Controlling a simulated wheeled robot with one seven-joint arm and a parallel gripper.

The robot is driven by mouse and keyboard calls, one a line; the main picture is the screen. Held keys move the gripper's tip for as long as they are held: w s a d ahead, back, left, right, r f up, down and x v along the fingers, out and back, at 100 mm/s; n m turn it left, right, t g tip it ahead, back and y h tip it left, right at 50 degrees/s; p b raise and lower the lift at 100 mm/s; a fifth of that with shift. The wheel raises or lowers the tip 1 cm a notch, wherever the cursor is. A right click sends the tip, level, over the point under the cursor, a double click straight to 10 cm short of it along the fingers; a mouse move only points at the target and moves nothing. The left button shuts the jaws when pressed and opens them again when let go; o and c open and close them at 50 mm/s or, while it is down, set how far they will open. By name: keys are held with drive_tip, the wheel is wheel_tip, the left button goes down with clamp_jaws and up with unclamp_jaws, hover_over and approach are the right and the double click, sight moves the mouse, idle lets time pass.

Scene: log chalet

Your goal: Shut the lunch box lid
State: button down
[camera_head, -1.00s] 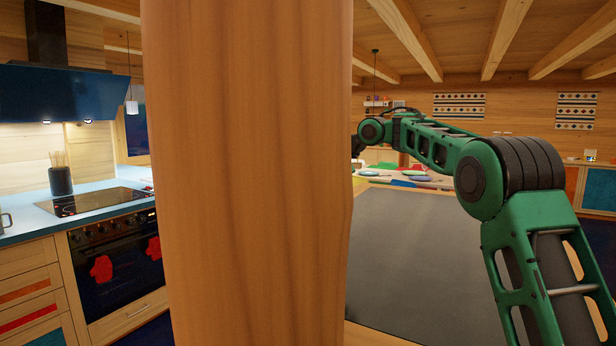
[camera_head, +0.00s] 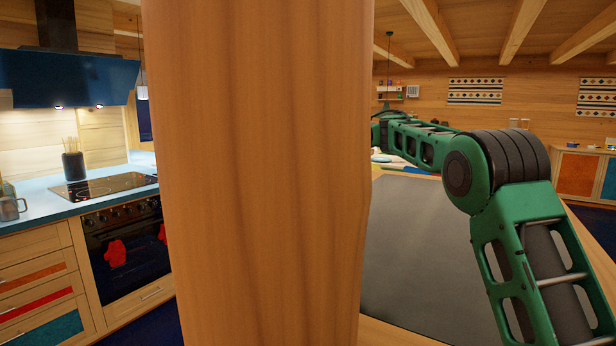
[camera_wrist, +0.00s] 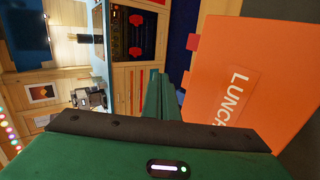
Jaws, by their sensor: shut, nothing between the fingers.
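The lunch box (camera_wrist: 245,85) shows in the wrist view as a large orange face marked "LUNCH", filling much of the right side. I cannot tell whether this face is the lid or the body, or how far the lid stands open. My gripper (camera_wrist: 163,80) has its green fingers together, with nothing between them. They lie to the left of the orange face in the picture, apparently apart from it. In the head view a wooden post hides my gripper and the lunch box.
The thick wooden post (camera_head: 260,180) blocks the middle of the head view. A stove with an oven (camera_head: 125,250) and a pale blue counter (camera_head: 35,205) stand at left. Cabinets (camera_head: 575,175) line the far right.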

drive_tip(key=shift+w+a+f, duration=0.15)
drive_tip(key=shift+a+f, duration=0.1)
drive_tip(key=shift+f, duration=0.45)
drive_tip(key=shift+w+a+f, duration=0.1)
drive_tip(key=shift+a+f, duration=0.15)
drive_tip(key=shift+f, duration=0.45)
